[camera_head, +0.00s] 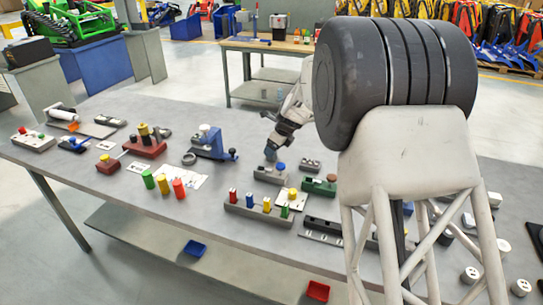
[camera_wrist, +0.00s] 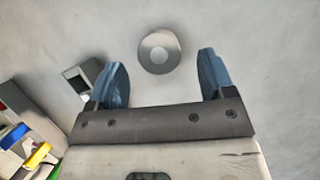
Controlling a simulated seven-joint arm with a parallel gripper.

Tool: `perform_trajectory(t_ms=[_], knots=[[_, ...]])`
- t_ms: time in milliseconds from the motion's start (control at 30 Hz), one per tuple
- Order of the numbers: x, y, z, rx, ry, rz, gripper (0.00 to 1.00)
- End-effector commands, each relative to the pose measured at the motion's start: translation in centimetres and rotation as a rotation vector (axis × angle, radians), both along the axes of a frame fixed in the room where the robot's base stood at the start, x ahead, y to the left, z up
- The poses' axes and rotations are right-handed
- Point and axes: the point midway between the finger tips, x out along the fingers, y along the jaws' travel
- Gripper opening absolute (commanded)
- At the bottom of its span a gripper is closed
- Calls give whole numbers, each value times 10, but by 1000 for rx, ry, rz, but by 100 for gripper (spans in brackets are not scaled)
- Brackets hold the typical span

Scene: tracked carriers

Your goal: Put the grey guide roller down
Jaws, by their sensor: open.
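In the wrist view a round grey piece with a pale centre (camera_wrist: 160,51), which looks like the guide roller, appears end-on on the pale grey table surface. It lies between and slightly beyond the fingertips of my gripper (camera_wrist: 162,75). The two blue fingers are wide apart, with visible gaps on both sides of the piece. In the head view my gripper (camera_head: 270,153) is low over the middle of the grey table (camera_head: 110,180), just behind a grey block with a blue knob (camera_head: 270,175). I cannot pick out the roller there.
A square-holed grey piece (camera_wrist: 78,82) is close by the left finger. Coloured parts (camera_wrist: 25,145) fill the wrist view's lower left. In the head view, a rack with coloured pegs (camera_head: 258,214) and a blue fixture (camera_head: 212,145) are nearby.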

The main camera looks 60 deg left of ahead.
Motion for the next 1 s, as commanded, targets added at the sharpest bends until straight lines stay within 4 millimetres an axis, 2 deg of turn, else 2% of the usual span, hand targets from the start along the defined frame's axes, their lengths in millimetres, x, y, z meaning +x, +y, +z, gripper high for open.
perform_trajectory(t_ms=[333,967,1000], knots=[[-7,10,-32,-1,0,0,76],[-8,11,-35,-1,0,0,76],[-8,11,-35,-1,0,0,73]])
